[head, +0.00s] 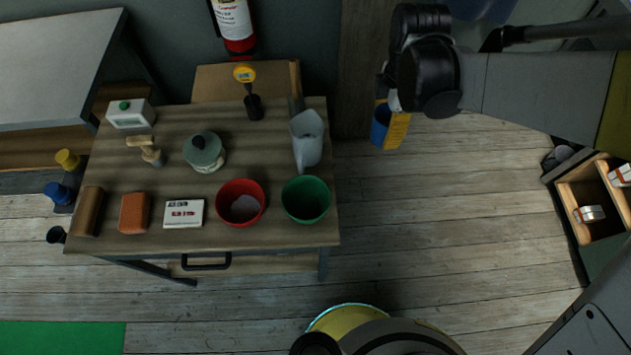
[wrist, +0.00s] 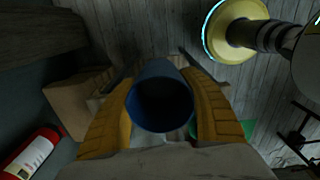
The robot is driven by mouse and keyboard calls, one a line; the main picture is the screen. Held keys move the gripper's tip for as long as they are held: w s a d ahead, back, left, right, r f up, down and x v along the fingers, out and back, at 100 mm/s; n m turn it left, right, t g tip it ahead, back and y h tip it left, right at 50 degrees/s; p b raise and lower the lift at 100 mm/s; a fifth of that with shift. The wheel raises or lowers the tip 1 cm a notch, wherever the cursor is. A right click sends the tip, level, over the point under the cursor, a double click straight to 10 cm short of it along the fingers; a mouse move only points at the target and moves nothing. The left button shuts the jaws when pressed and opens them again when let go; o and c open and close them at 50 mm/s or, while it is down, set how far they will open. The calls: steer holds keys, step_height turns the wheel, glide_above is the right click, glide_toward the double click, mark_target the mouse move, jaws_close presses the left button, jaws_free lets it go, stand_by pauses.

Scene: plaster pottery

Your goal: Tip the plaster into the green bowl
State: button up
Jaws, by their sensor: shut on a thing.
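My gripper (head: 388,125) is shut on a blue cup (head: 381,122), off the table's right edge, above the floor. In the wrist view the cup (wrist: 162,95) sits between the two yellow fingers, its round mouth facing the camera. Its inside is dark, so I cannot tell what it holds. The green bowl (head: 305,200) stands upright at the table's front right corner, left of and nearer than my gripper. Its inside looks dark and empty. A red bowl (head: 240,203) beside it on the left holds a pale patch that looks like plaster.
A grey jug (head: 307,138) stands behind the green bowl on the wooden table (head: 270,120). A lidded green jar (head: 203,150), a white box (head: 184,213) and an orange block (head: 134,213) are further left. A fire extinguisher (head: 235,22) hangs behind.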

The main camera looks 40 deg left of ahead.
steer(key=s+a+r+n+p, duration=0.1)
steer(key=s+a+r+n, duration=0.1)
steer(key=s+a+n, duration=0.5)
steer(key=shift+s+a+r+n, duration=0.2)
steer(key=shift+a+n, duration=0.4)
steer(key=shift+a, duration=0.3)
steer(key=shift+f, duration=0.15)
